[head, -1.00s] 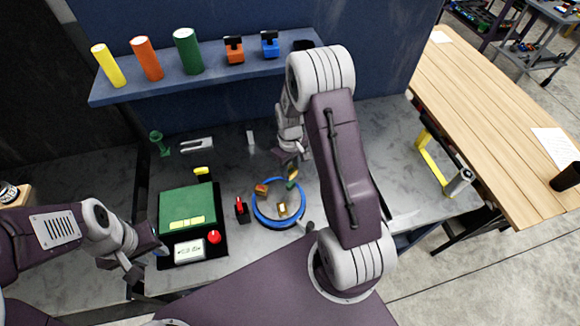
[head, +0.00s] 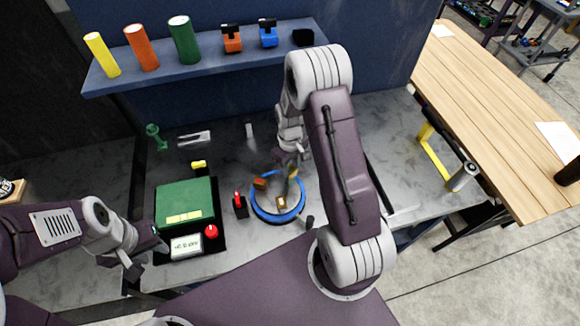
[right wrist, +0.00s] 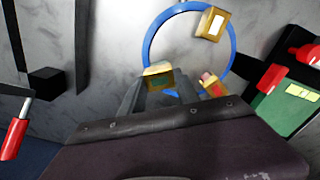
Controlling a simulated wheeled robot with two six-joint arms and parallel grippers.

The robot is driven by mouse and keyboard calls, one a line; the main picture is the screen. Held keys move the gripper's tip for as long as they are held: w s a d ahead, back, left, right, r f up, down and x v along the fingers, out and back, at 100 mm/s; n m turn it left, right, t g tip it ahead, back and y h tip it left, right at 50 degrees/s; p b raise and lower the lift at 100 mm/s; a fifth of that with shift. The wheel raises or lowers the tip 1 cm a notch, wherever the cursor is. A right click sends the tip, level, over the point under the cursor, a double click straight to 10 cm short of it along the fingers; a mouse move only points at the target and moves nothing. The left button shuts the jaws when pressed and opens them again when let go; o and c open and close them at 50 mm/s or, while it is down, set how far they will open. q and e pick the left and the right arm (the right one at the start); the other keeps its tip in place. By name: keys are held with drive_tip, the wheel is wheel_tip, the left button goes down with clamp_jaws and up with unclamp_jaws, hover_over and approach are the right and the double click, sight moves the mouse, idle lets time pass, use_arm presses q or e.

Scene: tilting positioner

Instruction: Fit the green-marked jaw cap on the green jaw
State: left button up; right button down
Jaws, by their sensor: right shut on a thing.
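The blue ring of the positioner (head: 254,206) lies on the grey bench and also shows in the right wrist view (right wrist: 150,40). An orange-brown jaw (head: 259,184) and a gold-topped jaw (head: 281,203) stand on it. My right gripper (head: 291,168) is at the ring's far right edge. In the right wrist view its fingers are shut on a gold, green-marked jaw cap (right wrist: 158,70). The green jaw is mostly hidden at the gripper, so I cannot tell whether the cap is seated. My left gripper (head: 133,268) hangs at the bench's front left, its opening unclear.
A green panel (head: 184,201) with a red button (head: 211,232) and a red-handled switch (head: 240,205) stand left of the ring. A shelf (head: 205,71) behind holds coloured cylinders and small blocks. A yellow bracket (head: 432,160) is at the right. A green funnel-like piece (head: 155,136) stands at the back left.

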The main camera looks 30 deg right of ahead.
sight(290, 169)
drive_tip(key=shift+f+b, duration=0.95)
drive_tip(key=shift+f, duration=0.4)
drive_tip(key=shift+c, duration=1.6)
unclamp_jaws()
drive_tip(key=shift+r, duration=0.1)
wheel_tip(290, 169, up, 7)
drive_tip(key=p, duration=0.6)
